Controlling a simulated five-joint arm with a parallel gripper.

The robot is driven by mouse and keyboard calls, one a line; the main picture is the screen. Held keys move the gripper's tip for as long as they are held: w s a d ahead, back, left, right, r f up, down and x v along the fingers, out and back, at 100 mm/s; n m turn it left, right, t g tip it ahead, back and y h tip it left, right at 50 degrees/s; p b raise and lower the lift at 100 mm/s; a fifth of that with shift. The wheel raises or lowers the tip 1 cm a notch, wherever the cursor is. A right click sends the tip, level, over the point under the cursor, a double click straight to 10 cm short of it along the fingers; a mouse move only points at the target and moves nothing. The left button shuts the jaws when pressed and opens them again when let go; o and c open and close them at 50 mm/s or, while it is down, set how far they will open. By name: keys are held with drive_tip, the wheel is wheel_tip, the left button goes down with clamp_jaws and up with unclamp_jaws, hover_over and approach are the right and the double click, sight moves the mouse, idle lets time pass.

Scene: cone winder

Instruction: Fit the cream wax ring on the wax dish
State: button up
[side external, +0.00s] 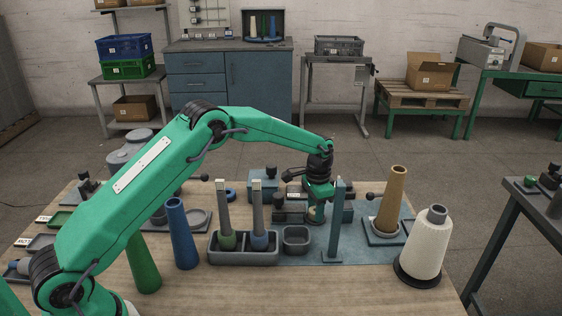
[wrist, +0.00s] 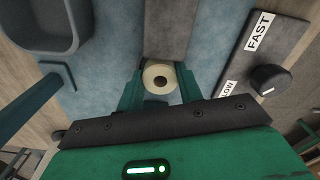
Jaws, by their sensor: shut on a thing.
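The cream wax ring (wrist: 158,77) sits between the two green fingers of my gripper (wrist: 159,86) in the wrist view. Its round face and dark centre hole point at the camera. In the side external view my gripper (side external: 317,210) is low over the blue-grey mat, among dark blocks, with a bit of the cream ring (side external: 312,217) showing at its tip. A dark round edge shows just beyond the ring in the wrist view. I cannot tell whether this is the wax dish, or whether the ring touches anything below.
A teal post (side external: 338,222) stands close in front of my gripper. A grey tray (side external: 243,256) with two brushes and a small empty bin (side external: 297,239) lie to the left. A control panel with a black knob (wrist: 269,79) is right in the wrist view. A brown cone (side external: 391,200) stands right.

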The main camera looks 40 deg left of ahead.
drive_tip(key=o, duration=1.5)
drive_tip(key=shift+r, duration=0.1)
drive_tip(key=shift+r, duration=3.85)
drive_tip(key=shift+r, duration=0.15)
